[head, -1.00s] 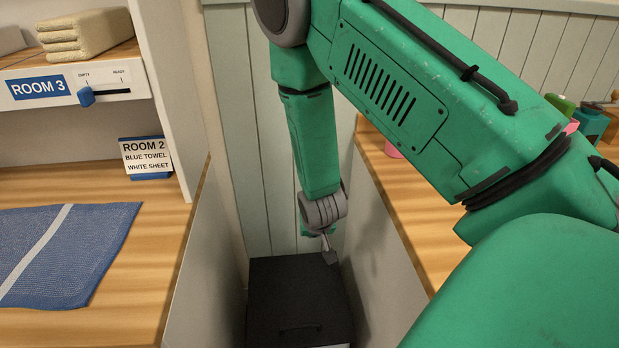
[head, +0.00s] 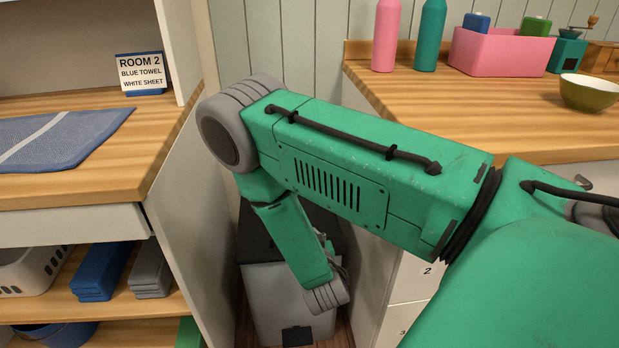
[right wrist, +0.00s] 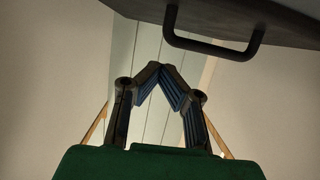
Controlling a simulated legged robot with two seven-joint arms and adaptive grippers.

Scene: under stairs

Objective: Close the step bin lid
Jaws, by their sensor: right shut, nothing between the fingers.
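The step bin stands in the narrow gap between the two counters. Its pale body (head: 268,300) has a black pedal (head: 297,336) low at the front. The dark lid (head: 257,238) looks laid over the top of the body, but my right arm covers much of it, and I cannot tell whether a gap is left. In the right wrist view the lid (right wrist: 285,22) and its black handle (right wrist: 215,50) are close, at the upper right. My right gripper (right wrist: 163,68) is shut and empty, apart from the handle. In the head view it is mostly hidden behind my forearm. My left gripper is out of view.
Left, a wooden counter (head: 100,180) holds a blue towel (head: 55,138) and a room sign (head: 140,73), with shelves below. Right, a wooden counter (head: 450,105) holds bottles, a pink box (head: 500,52) and a green bowl (head: 588,92). Side panels hem in the bin.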

